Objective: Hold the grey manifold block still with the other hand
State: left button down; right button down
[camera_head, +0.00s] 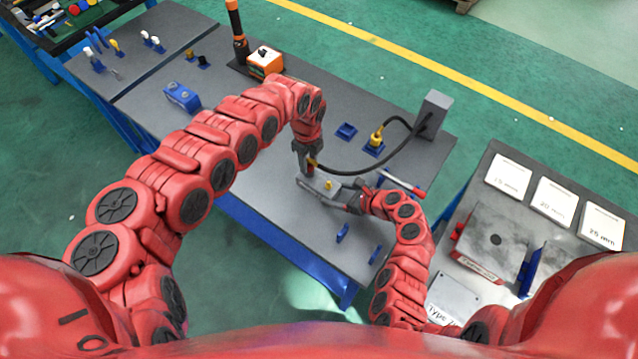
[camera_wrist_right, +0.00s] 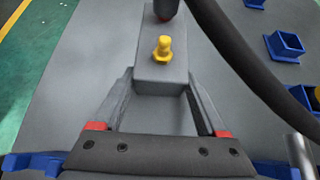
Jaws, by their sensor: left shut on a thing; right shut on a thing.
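The grey manifold block (camera_head: 318,184) lies on the grey bench top, with a yellow fitting (camera_head: 329,184) standing on it. My right gripper (camera_head: 338,197) is shut on the near end of the block. The right wrist view shows the block (camera_wrist_right: 150,72) between its two fingers, with the yellow fitting (camera_wrist_right: 162,47) upright beyond them. My left gripper (camera_head: 310,162) points down above the far end of the block, shut on the end of a black hose (camera_head: 372,167). Its fingers partly hide that end. In the wrist view a dark, red-tipped cylinder (camera_wrist_right: 166,9) is at the block's far end; contact is unclear.
The hose loops right to an upright grey box (camera_head: 433,115). Blue holders, one with a yellow fitting (camera_head: 376,138), stand behind the block. A red-handled tool (camera_head: 405,183) lies to the right. An orange device (camera_head: 265,62) stands at the back. The bench's front left is clear.

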pick_arm(q)
jog(key=shift+r, duration=0.1)
dwell(0.7)
jog(key=shift+r, duration=2.4)
pick_arm(e)
grip_release()
jog(key=v, duration=1.1)
jog(key=shift+s+d+r, duration=0.1)
jog(key=shift+d+r, duration=0.05)
jog(key=shift+d, duration=0.1)
pick_arm(q)
jog(key=shift+r+p, duration=0.3)
jog(key=shift+r, duration=0.05)
jog(key=shift+r+p, duration=1)
jog(key=shift+r, duration=0.65)
pick_arm(e)
jog(key=shift+s+d+r, duration=0.1)
jog(key=shift+r, duration=1.35)
